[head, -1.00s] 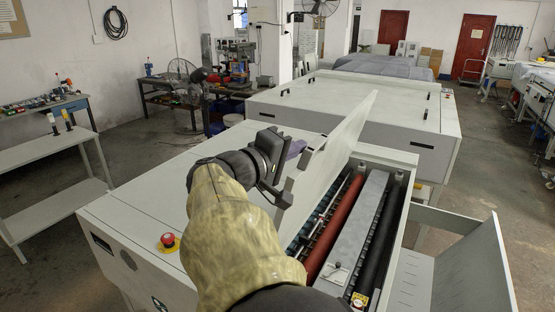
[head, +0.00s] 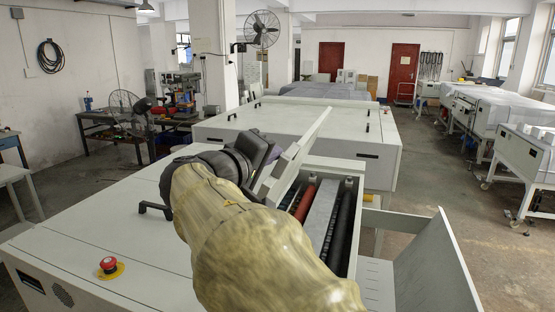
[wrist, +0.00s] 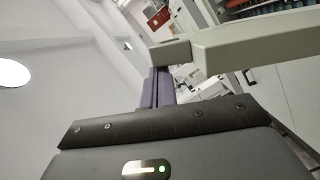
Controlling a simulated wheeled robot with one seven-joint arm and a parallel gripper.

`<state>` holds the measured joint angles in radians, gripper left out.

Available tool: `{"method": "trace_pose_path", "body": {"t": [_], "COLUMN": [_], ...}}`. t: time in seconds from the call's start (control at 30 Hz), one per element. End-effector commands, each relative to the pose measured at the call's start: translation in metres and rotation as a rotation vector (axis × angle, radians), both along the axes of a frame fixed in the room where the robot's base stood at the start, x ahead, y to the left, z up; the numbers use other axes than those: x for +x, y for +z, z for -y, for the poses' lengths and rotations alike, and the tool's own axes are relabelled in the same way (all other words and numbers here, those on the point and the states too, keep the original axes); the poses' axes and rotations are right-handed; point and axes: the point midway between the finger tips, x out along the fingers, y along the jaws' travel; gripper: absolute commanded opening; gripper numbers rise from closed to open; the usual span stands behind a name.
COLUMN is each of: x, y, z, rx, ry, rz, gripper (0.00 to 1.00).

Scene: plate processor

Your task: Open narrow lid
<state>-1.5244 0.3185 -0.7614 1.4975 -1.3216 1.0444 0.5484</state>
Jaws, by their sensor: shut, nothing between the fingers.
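The narrow lid (head: 302,144) of the near plate processor is tilted up steeply, seen nearly edge-on in the head view. The opening beside it shows a red roller (head: 304,203), a grey bar and a black roller. My gripper (head: 274,153) is on the left side of the raised lid, partly hidden by my arm. In the wrist view its purple fingers (wrist: 160,88) are shut with nothing between them. A pale folded edge (wrist: 250,46), apparently the lid's, crosses close to the fingertips; I cannot tell whether they touch. The lid's handle is not clearly visible.
The wide closed cover (head: 110,215) lies left of the opening, with a black handle (head: 155,208) and a red emergency button (head: 108,263). A sloped tray (head: 425,268) is at right. A second machine (head: 290,128) stands behind. Open floor lies further right.

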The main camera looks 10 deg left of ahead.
Motion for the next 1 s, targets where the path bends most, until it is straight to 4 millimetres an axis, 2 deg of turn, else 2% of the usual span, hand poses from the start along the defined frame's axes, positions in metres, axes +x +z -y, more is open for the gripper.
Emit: {"method": "trace_pose_path", "body": {"t": [0.37,0.7,0.77,1.0], "x": [0.002,0.006,-0.005,-0.042], "y": [0.004,0.021,0.015,0.018], "z": [-0.001,-0.034,-0.038,-0.050], "rx": [0.000,-0.003,0.002,0.002], "ry": [-0.006,-0.009,-0.004,-0.001], "rz": [0.001,0.000,0.000,-0.001], "gripper": [0.00,0.00,0.00,0.00]}}
